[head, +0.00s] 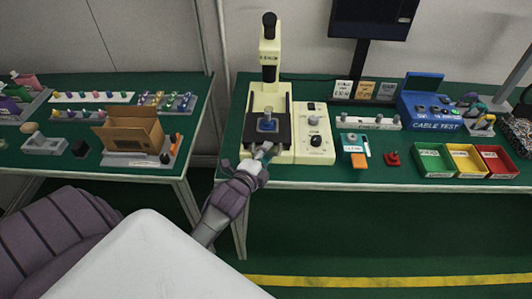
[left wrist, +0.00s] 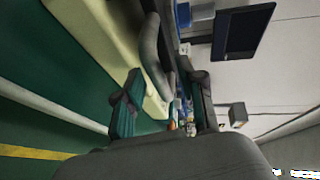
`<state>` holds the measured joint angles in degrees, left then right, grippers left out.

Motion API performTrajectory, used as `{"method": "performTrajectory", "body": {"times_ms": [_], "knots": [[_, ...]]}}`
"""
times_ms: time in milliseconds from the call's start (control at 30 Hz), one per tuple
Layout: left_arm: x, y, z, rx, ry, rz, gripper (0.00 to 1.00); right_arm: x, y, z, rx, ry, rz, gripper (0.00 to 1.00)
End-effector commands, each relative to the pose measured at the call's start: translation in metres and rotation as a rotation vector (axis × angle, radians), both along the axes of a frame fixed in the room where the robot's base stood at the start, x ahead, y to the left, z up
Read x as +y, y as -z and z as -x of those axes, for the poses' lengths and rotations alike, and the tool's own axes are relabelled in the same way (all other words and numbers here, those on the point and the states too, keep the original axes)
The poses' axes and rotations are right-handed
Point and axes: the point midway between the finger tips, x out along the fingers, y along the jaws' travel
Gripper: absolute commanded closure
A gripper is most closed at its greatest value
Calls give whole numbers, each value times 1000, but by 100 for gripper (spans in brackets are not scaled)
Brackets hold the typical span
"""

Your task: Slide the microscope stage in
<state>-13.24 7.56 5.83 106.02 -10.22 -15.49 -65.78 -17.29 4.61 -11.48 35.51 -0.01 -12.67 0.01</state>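The cream microscope (head: 268,85) stands upright at the left end of the right-hand bench. My left gripper (head: 262,150) is at the front edge of the stage. In the left wrist view its two fingers (left wrist: 167,82) stand apart, with a dark curved bar (left wrist: 150,50) close to them beside the cream body. I cannot tell whether the fingers touch the bar. My right gripper is not in view.
A cream control box (head: 314,135) stands just right of the microscope. Further right are a blue cable tester (head: 436,100), a monitor (head: 372,18) and green, yellow and red bins (head: 468,160). A second bench on the left holds a cardboard box (head: 130,130), with a gap between benches.

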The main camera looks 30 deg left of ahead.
Motion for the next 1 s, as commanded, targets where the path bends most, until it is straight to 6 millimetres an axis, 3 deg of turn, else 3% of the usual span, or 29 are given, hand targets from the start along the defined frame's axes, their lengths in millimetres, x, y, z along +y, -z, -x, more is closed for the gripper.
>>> {"method": "performTrajectory", "body": {"times_ms": [300, 567, 1000], "knots": [[0, 1, -3, 0, 0, 0, 61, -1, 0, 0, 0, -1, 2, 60], [0, 1, -3, 0, 0, 0, 100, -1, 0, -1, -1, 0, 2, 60], [5, 1, -11, 0, 2, -3, 100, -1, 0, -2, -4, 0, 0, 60]]}}
